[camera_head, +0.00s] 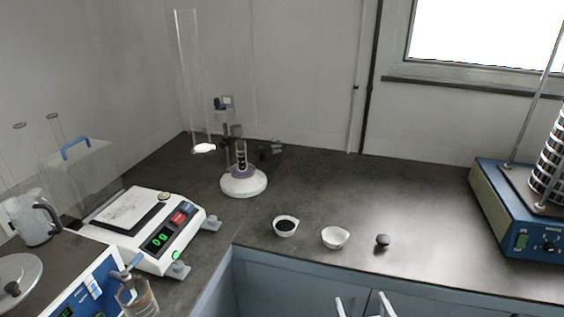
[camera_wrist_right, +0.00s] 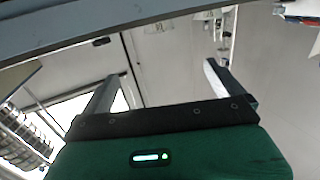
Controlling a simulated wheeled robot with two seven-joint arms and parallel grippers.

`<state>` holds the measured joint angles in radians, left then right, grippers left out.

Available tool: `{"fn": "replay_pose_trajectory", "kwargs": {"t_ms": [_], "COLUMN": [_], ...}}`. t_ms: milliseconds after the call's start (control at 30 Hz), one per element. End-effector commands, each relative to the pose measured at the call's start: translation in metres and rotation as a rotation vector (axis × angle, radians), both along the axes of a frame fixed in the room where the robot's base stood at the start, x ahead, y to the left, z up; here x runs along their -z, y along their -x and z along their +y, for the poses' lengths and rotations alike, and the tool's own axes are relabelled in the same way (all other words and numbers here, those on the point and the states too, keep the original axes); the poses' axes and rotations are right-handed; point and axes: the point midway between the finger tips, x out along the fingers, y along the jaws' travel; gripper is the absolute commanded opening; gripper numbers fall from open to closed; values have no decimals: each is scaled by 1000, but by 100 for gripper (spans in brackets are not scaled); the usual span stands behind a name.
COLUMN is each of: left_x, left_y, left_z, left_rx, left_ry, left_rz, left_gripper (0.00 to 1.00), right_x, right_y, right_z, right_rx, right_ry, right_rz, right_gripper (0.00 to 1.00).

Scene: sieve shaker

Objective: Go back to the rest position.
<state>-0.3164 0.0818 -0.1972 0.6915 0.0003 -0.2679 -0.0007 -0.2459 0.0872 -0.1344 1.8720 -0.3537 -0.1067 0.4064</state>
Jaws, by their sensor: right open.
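My right gripper (camera_head: 363,304) shows only as two pale fingertips at the bottom edge of the head view, in front of the blue cabinet face and below the bench edge. In the right wrist view its two fingers (camera_wrist_right: 165,78) stand wide apart with nothing between them, so it is open and empty. The bench (camera_head: 420,220) lies beyond it, and the gripper touches nothing there that I can see. My left gripper does not show in either view.
Two small white bowls, one with dark contents (camera_head: 286,226) and one pale (camera_head: 335,237), and a dark knob-like piece (camera_head: 382,240) stand near the front edge. The sieve shaker (camera_head: 515,215) is at right, a balance (camera_head: 140,230) at left.

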Motion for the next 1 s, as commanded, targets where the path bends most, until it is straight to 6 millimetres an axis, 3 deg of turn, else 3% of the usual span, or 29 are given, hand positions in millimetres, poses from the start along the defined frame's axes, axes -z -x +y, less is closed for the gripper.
{"fn": "replay_pose_trajectory", "kwargs": {"t_ms": [67,367,500,667,767,867,1000], "left_x": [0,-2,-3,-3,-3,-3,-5], "left_y": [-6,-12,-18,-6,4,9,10], "left_z": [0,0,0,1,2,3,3], "left_rx": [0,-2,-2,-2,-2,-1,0], "left_ry": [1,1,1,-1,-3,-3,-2], "left_rz": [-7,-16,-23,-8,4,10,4], "left_gripper": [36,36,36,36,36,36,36], "right_x": [4,77,122,188,244,307,385], "right_y": [0,10,21,45,74,117,191], "right_z": [0,0,-1,-4,-7,-11,-20], "right_rx": [0,-1,-1,-4,-7,-14,-26], "right_ry": [1,25,39,63,84,110,147], "right_rz": [7,148,237,370,490,634,836], "right_gripper": [98,98,98,98,98,98,98]}}
